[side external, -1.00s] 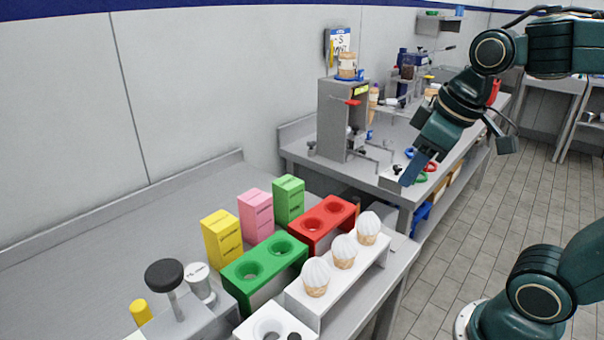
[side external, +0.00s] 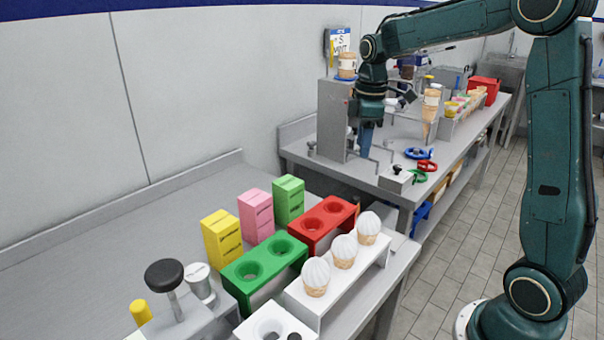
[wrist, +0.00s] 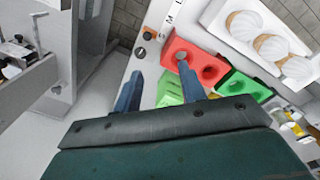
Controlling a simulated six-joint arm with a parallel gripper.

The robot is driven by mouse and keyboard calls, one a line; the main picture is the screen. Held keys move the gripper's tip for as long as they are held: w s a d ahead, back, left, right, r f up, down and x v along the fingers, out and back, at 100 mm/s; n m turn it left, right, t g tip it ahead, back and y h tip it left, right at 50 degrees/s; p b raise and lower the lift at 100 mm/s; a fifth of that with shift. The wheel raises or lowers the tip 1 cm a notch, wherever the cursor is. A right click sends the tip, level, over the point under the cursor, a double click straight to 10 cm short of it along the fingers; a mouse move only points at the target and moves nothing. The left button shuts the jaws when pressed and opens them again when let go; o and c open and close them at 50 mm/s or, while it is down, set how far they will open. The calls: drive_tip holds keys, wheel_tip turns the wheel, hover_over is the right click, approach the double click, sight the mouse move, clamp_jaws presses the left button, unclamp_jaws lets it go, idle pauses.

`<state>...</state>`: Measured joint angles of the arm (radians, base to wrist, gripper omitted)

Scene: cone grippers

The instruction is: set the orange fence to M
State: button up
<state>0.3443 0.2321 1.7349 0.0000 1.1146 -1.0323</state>
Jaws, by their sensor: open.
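My gripper (side external: 367,152) points down over the far bench, in front of the grey upright stand (side external: 334,112). In the wrist view my gripper (wrist: 160,66) has its two blue fingers spread, with nothing held between them.
A red two-hole block (side external: 322,222), a green two-hole block (side external: 262,267) and a white rack (side external: 335,293) with cones stand on the near bench. Blue (side external: 417,153), red (side external: 428,166) and green (side external: 420,177) rings lie near the far bench's edge, by a small knobbed box (side external: 396,181).

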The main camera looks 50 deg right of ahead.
sight(357, 197)
drive_tip(key=shift+n+g, duration=0.3)
drive_tip(key=shift+n, duration=0.3)
drive_tip(key=w+d+f, duration=0.2)
drive_tip(key=d+f, duration=0.1)
drive_tip(key=shift+w+d, duration=0.1)
drive_tip(key=shift+f, duration=0.1)
wheel_tip(357, 197, down, 14)
drive_tip(key=shift+r, duration=0.25)
clamp_jaws()
